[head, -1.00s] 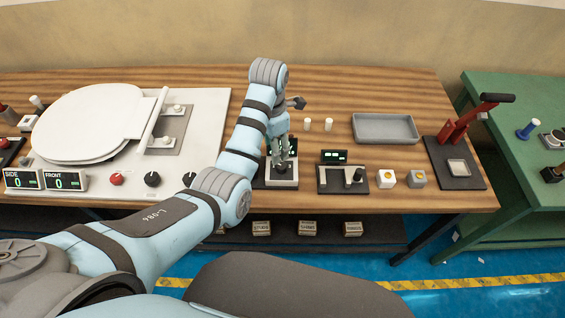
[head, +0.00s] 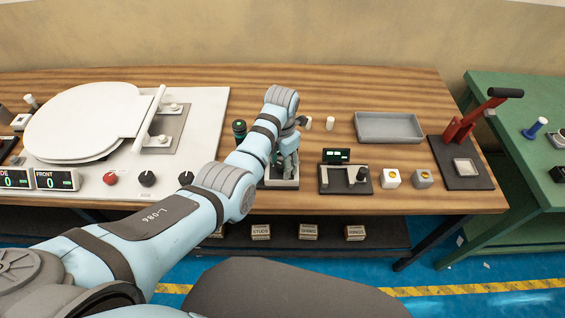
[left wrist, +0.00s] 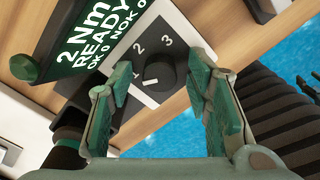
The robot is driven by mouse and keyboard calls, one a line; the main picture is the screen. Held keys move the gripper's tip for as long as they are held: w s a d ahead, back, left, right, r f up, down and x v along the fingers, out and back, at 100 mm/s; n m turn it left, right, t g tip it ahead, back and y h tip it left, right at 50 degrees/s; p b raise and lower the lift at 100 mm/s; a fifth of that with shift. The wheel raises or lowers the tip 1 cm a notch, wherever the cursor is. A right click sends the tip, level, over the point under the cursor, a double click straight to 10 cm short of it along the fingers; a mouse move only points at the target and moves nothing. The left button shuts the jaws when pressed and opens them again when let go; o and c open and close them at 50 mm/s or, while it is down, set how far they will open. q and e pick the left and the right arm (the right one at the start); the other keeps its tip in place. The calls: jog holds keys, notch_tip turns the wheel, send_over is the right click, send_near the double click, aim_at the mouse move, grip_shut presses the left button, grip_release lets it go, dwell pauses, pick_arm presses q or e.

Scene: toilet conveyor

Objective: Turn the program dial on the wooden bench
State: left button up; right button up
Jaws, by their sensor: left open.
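In the head view my left gripper (head: 287,165) is over the dial's unit (head: 285,184) on the wooden bench (head: 330,86), hiding the dial. My right gripper is not in view.
A dark unit with a small display (head: 336,156) stands just right of the gripper. A toilet seat (head: 85,120) fills the left side. Labelled boxes sit on a lower shelf.

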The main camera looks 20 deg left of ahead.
pick_arm(q)
grip_shut()
jog(key=shift+r, duration=0.1)
